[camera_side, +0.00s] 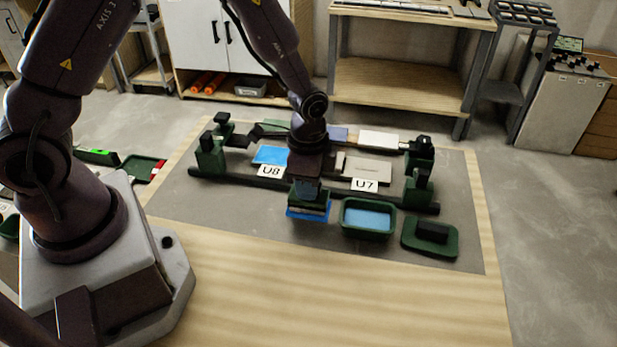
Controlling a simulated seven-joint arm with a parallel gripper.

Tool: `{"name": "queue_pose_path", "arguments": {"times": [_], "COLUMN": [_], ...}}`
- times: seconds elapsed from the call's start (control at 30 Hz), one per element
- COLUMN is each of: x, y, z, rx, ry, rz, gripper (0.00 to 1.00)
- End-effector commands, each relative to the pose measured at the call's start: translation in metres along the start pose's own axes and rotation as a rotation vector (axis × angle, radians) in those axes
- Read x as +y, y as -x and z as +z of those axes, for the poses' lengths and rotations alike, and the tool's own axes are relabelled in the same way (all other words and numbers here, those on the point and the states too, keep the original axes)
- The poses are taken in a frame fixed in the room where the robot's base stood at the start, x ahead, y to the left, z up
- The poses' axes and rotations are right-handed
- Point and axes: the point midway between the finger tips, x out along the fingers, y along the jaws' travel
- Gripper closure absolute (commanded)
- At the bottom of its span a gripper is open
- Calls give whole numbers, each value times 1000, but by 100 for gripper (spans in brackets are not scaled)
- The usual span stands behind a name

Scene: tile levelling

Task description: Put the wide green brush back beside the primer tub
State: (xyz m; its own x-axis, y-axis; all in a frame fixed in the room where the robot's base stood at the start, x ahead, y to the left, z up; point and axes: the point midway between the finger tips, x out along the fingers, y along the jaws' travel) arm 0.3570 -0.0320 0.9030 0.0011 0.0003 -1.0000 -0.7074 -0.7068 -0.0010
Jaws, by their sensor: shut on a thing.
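My gripper (306,182) points down at the front middle of the grey work mat. It is shut on the wide green brush (308,194), whose green body shows just under the jaws. The brush is low over a flat blue patch (294,213). I cannot tell whether its underside touches the patch. The primer tub (346,229), a green open box with light blue liquid, stands just to the right of the brush, with a small gap between them. My fingertips are mostly hidden by the gripper and the brush.
A green tray (448,250) with a black block stands right of the tub. Behind is a dark rail (240,178) with green end posts, tiles, and labels U8 (270,171) and U7 (364,185). The bare wood (330,300) in front is clear.

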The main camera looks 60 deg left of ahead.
Motion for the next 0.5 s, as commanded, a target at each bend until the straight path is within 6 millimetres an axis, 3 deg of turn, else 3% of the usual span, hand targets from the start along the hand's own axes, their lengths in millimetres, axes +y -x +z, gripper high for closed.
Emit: {"name": "queue_pose_path", "arguments": {"times": [0.5], "x": [0], "y": [-4], "z": [0], "rx": [0], "ry": [0], "rz": [0], "gripper": [100]}}
